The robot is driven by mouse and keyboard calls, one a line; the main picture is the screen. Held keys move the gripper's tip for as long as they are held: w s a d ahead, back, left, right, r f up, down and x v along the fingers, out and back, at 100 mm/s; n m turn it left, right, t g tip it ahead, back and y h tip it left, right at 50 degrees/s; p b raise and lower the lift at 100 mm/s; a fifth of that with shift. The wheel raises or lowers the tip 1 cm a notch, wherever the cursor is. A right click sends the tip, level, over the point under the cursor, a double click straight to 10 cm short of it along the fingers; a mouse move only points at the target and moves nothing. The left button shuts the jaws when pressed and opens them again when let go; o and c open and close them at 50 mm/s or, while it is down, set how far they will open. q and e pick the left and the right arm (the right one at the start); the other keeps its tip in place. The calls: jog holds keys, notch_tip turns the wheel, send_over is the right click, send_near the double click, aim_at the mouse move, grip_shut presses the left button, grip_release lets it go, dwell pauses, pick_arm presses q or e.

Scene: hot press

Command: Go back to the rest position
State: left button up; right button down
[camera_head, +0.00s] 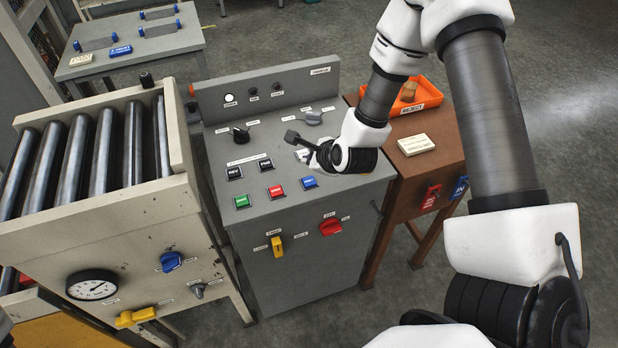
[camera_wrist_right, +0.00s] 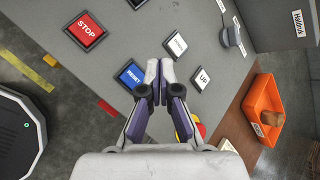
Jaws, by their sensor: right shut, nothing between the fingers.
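My right arm reaches in from the right in the head view, and its gripper (camera_head: 296,140) is over the grey control console (camera_head: 300,240). The right gripper also shows in the right wrist view (camera_wrist_right: 160,68), with its fingers together and empty. There the fingertips appear just right of the blue RESET button (camera_wrist_right: 131,74) and near two white labelled buttons, UP (camera_wrist_right: 202,78) among them. I cannot tell whether the tips touch the panel. The red STOP button (camera_wrist_right: 86,30) is farther left. My left gripper is not in view.
A roller conveyor (camera_head: 105,205) with a gauge stands left of the console. A brown table (camera_head: 440,165) with an orange reject tray (camera_head: 432,92) is at the right. A grey table (camera_head: 150,48) is at the back left. Floor at the far right is clear.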

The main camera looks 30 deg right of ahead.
aim_at(306, 195)
jog(key=shift+f, duration=0.1)
jog(key=s+a+f+n, duration=0.1)
jog(key=f+n, duration=0.1)
jog(key=s+f+n+g, duration=0.1)
jog(key=s+n, duration=0.1)
jog(key=s+a+f+n+g, duration=0.1)
jog(key=s+f+n, duration=0.1)
jog(key=shift+s+a+f, duration=0.1)
jog(key=shift+a+f, duration=0.2)
jog(key=shift+f, duration=0.05)
jog(key=s+a+f+n+g+b, duration=0.1)
jog(key=s+a+f+n+g, duration=0.2)
jog(key=s+f+n, duration=0.4)
jog(key=s+a+f+n+g+b, duration=0.2)
jog(key=s+f+n+g, duration=0.2)
jog(key=s+f+n, duration=0.4)
jog(key=s+n, duration=0.6)
jog(key=s, duration=0.1)
jog(key=shift+s+a, duration=0.2)
jog(key=shift+a, duration=0.2)
jog(key=shift+s, duration=0.1)
